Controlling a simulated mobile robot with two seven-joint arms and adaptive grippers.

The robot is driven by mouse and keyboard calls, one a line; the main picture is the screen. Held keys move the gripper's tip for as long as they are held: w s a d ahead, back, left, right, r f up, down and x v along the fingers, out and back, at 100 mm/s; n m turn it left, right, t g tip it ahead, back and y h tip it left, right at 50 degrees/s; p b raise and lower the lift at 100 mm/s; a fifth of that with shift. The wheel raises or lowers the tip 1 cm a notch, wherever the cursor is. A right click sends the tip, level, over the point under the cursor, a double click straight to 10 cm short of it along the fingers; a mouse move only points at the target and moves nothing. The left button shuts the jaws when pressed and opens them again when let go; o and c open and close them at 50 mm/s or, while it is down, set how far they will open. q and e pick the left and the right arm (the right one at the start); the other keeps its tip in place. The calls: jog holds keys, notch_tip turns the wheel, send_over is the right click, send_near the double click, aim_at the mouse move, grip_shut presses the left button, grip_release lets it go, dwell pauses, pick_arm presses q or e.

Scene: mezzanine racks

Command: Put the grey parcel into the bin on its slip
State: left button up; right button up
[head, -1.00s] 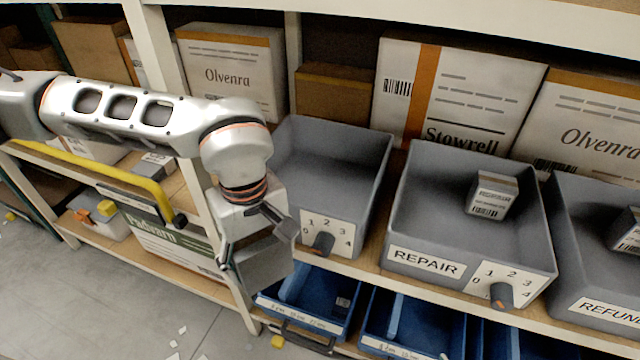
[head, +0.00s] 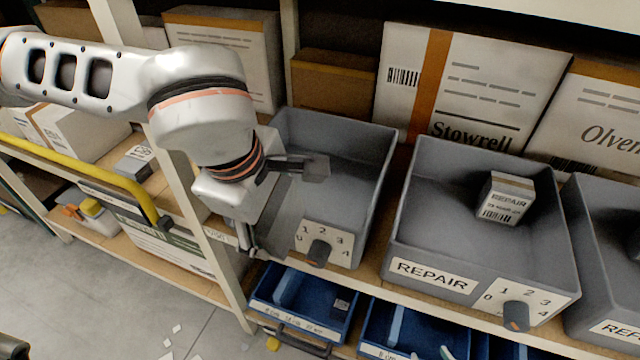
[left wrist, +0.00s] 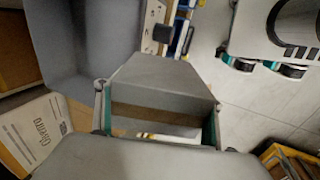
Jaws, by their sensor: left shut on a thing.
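My left gripper (head: 290,208) is shut on the grey parcel (head: 273,212), at the front left of the left grey bin (head: 375,190). In the left wrist view the parcel (left wrist: 165,78) sits between teal-edged fingertips (left wrist: 157,112), with the same bin (left wrist: 85,45) to its left. No readable slip shows on the parcel. The middle bin (head: 405,225) has a REPAIR label (head: 433,275) and holds a small grey box (head: 506,198). A third bin (head: 585,250) is cut off at the right, its label only partly visible. My right gripper is not identifiable.
Bin fronts have numbered dials, such as the left dial (head: 320,252). White cartons (head: 465,90) stand behind the bins. Blue drawers (head: 300,300) sit below. A yellow rail (head: 100,175) runs at the left. The left bin's visible interior is empty.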

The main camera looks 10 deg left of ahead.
pick_arm(q)
jog(key=w+d+p, duration=0.1)
jog(key=w+d, duration=0.2)
jog(key=w, duration=1.1)
jog(key=shift+x, duration=5.55)
jog(key=shift+w+a+r+g, duration=0.1)
jog(key=shift+w+r+g, duration=0.15)
jog(key=shift+w, duration=0.2)
jog(key=shift+w+d+g+y, duration=0.15)
jog(key=shift+w+g, duration=0.25)
jog(key=shift+g, duration=0.35)
jog(key=shift+w+d+g+y, duration=0.15)
jog(key=shift+w+g, duration=0.3)
jog(key=shift+g, duration=0.25)
jog(key=shift+a+f, duration=0.1)
jog(key=shift+f, duration=0.65)
jog(key=shift+f, duration=0.5)
jog(key=shift+f, duration=0.1)
